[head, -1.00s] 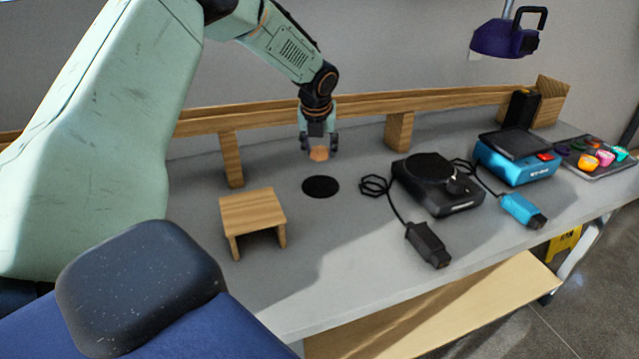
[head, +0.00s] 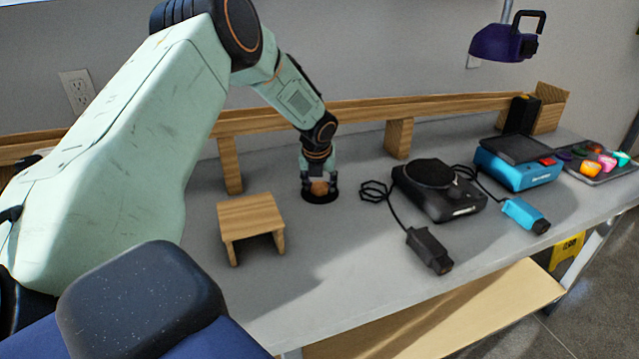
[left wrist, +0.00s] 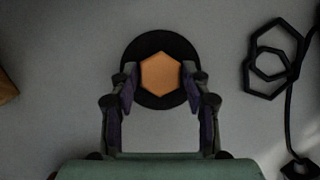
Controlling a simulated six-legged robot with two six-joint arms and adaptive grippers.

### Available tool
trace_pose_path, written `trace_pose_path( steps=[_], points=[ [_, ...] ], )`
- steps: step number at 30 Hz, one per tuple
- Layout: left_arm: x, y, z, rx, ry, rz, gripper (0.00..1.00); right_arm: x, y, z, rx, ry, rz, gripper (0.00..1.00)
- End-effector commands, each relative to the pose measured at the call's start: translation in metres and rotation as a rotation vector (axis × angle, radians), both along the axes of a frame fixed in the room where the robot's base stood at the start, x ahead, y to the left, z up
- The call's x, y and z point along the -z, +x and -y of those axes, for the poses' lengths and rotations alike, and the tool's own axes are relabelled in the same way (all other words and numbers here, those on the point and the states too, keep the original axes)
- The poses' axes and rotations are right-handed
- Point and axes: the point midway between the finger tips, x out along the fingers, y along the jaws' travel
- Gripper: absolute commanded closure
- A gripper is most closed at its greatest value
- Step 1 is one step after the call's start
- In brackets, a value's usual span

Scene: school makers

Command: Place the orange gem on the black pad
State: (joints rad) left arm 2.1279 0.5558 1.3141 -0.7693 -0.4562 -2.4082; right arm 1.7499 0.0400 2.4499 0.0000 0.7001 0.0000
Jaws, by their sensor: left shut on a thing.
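The orange gem (left wrist: 160,73) is a hexagonal piece held between the two fingers of my left gripper (left wrist: 160,76). In the left wrist view it lies over the round black pad (left wrist: 158,37), within the pad's outline. In the head view the left gripper (head: 319,186) is low over the black pad (head: 320,200), with the gem (head: 319,188) between its fingertips. The gem hides part of the pad. I cannot tell whether the gem touches the pad. My right gripper is not in view.
A small wooden stand (head: 251,216) is left of the pad. A black device (head: 438,188) with a cable and plug is to the right, then a blue device (head: 517,163) and a tray (head: 603,178) of coloured gems. A wooden rail (head: 360,109) runs behind.

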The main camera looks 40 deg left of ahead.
Motion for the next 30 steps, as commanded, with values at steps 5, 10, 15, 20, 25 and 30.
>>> trace_pose_path(
  steps=[5, 10, 15, 20, 25, 30],
  points=[
    [0.002, 0.0, 0.0, 0.0, 0.0, 0.0, 0.43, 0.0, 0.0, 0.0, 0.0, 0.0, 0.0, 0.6],
    [0.002, 0.0, 0.0, 0.0, -0.001, -0.001, 0.3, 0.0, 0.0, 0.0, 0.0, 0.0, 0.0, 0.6],
    [0.002, 0.0, 0.0, 0.0, -0.001, -0.001, 0.3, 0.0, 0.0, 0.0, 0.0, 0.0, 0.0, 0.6],
    [-0.001, 0.0, 0.0, 0.0, 0.0, 0.0, 0.3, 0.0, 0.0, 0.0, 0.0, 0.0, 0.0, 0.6],
    [-0.024, -0.006, 0.004, 0.001, -0.002, 0.001, 0.3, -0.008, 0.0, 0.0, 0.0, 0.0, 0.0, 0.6],
    [-0.058, -0.017, 0.013, 0.001, -0.002, 0.002, 0.3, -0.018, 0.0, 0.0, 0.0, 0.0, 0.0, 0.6]
  ],
)
